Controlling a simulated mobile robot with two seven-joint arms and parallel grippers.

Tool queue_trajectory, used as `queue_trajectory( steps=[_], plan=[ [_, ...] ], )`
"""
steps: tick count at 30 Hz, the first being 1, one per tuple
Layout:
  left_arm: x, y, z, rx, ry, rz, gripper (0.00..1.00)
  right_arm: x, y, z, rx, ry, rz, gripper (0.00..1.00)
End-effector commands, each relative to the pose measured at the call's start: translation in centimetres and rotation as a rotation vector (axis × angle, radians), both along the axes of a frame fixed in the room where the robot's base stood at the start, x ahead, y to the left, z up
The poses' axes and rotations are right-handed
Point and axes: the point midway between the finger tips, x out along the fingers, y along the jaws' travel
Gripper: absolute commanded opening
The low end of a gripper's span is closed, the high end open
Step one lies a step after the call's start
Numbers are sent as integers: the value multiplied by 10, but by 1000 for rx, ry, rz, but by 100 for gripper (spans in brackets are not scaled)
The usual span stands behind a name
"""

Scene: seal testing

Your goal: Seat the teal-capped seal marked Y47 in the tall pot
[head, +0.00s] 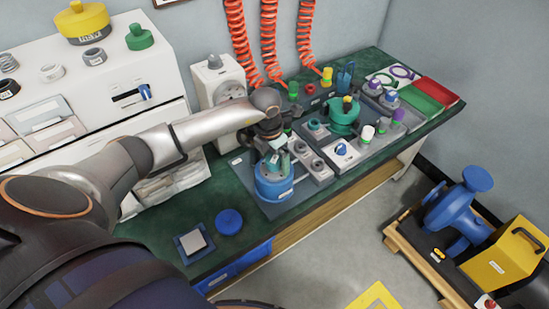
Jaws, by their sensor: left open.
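My left gripper (277,158) is open and points down at the mouth of a blue pot (273,187) on the green bench. Something pale teal shows between its fingers at the pot's mouth; I cannot tell whether it is the seal's cap, and no Y47 marking can be read. A teal pot (343,118) stands farther back with a yellow-topped piece on it. A small teal-capped piece (314,125) sits in a grey block between the pots. Which pot is the taller is hard to judge. My right gripper is not in view.
Grey blocks with sockets (314,164) stand right of the blue pot. Small capped pieces crowd the bench behind, near red and green trays (437,93). A blue disc (229,221) lies at the front left. Coiled red hoses (268,40) hang behind.

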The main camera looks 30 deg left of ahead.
Motion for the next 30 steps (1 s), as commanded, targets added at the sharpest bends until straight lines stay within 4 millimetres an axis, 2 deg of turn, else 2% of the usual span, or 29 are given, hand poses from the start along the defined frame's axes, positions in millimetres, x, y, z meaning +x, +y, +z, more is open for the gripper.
queue_trajectory(
  steps=[9, 11, 13, 21, 27, 30],
  plan=[
    [-1, 0, -1, 1, 3, 0, 96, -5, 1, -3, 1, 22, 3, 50],
    [-1, 0, 1, 1, 2, 0, 96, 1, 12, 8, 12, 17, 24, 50],
    [-1, 1, 19, 1, -4, -1, 96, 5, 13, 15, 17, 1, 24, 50],
    [-9, 3, 81, 2, -5, 0, 96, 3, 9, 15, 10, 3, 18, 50],
    [-13, 4, 113, 0, -2, 0, 96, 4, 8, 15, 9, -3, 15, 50],
    [-14, 4, 121, 1, -1, 1, 96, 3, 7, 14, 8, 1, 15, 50]
  ],
)
